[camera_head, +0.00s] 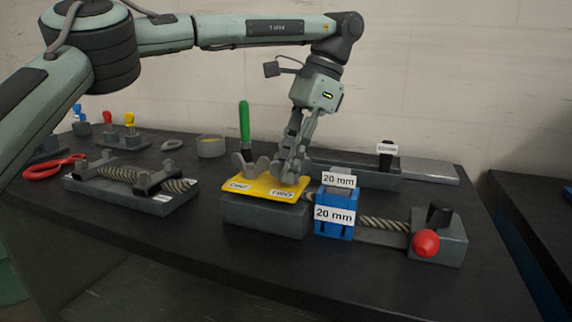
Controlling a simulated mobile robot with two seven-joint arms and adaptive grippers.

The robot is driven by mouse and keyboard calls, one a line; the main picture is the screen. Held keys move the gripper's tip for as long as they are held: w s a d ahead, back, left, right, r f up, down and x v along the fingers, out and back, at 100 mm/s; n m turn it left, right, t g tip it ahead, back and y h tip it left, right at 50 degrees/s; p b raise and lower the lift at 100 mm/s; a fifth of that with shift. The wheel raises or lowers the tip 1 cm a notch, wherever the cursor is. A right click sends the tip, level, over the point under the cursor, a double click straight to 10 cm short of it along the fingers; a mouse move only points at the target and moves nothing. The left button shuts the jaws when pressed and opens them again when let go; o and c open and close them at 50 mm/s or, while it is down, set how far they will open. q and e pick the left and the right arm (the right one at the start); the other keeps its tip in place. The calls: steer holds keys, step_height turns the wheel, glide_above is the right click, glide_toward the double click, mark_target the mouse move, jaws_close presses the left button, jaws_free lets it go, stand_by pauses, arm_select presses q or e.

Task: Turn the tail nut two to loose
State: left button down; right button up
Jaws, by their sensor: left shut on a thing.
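My left gripper (290,176) reaches down from above onto the right part of a yellow plate (262,189). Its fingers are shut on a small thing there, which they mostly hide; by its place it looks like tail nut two. Two grey upright lobes (243,164) stand on the plate to the left of the fingers. Two white labels lie along the plate's front edge; the right one (283,194) is close below the fingertips, and their print is too small to read surely. The plate sits on a dark grey block (264,217). My right gripper is not in view.
Right of the plate stand a blue block (335,227) marked 20 mm, a threaded rod (384,224) and a grey block with a red knob (425,243). A green-handled tool (244,122) stands behind. The front table strip is clear.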

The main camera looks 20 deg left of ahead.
arm_select(q)
steer(key=shift+d+f, duration=0.2)
steer(key=shift+f, duration=0.05)
steer(key=c, duration=1.6)
jaws_free()
steer(key=shift+c, duration=0.2)
steer(key=shift+w+d+r, duration=0.1)
steer(key=shift+w+r, duration=0.1)
steer(key=shift+r, duration=0.3)
steer(key=shift+v, duration=3.3)
steer(key=shift+d, duration=0.1)
